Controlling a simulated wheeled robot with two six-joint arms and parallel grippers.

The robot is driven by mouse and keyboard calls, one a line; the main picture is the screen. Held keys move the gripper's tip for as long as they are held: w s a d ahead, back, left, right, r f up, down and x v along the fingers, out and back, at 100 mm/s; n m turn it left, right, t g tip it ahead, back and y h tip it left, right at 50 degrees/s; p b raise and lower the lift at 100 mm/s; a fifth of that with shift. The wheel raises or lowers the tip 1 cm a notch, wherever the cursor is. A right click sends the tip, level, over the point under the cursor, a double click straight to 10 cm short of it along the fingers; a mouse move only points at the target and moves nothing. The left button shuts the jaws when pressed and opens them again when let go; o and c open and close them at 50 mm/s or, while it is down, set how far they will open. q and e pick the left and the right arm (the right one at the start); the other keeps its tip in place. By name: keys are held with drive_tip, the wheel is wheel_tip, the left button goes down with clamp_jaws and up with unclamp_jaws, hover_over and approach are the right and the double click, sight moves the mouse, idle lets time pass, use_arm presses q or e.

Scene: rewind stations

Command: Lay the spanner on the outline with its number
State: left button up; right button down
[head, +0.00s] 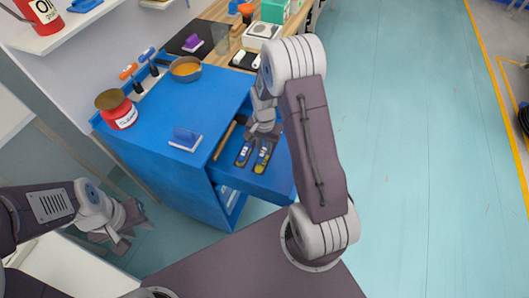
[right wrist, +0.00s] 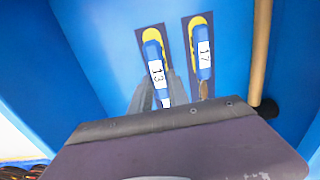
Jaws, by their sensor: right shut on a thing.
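A blue spanner numbered 13 (right wrist: 155,65) is between the fingers of my right gripper (right wrist: 160,85), which is shut on it. It is over or on a dark strip with a yellow outline in the open blue drawer (head: 262,184); I cannot tell whether it touches. A second blue spanner numbered 17 (right wrist: 203,55) lies on a similar strip to its right. In the head view my right gripper (head: 263,132) is above the drawer. My left gripper (head: 122,225) is empty with its fingers apart, left of the cabinet.
A wooden-handled hammer (right wrist: 260,60) lies along the drawer's right side in the wrist view. The floor to the right is clear.

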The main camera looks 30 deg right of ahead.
sight(264, 149)
wheel_tip(264, 149, down, 3)
drive_tip(key=shift+s+r, duration=0.1)
drive_tip(key=shift+f, duration=0.35)
drive_tip(key=c, duration=1.3)
unclamp_jaws()
drive_tip(key=shift+o, duration=0.2)
